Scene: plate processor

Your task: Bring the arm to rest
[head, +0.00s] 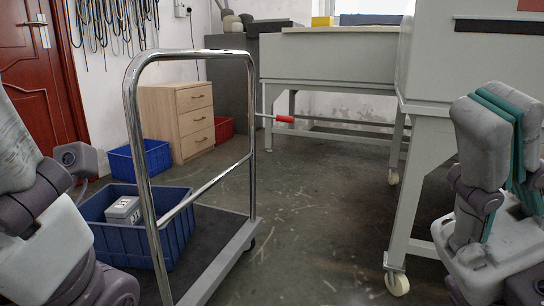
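My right gripper (505,105) is at the right edge of the head view, with its fingers pointing up. Its two grey fingers have teal inner pads, which lie close together, and I see nothing held between them. It is in front of the grey machine's leg, and I cannot tell the distance between them. My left arm (50,245) comes in at the left edge, with grey and dark links beside the trolley. My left gripper is not visible.
A trolley (131,95) with a chrome handle carries a blue crate (120,240) holding a grey box (123,210). Behind are a wooden drawer cabinet (178,118), another blue crate (140,158) and a red bin (223,128). Grey machines (330,60) stand at the back right. The middle floor is clear.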

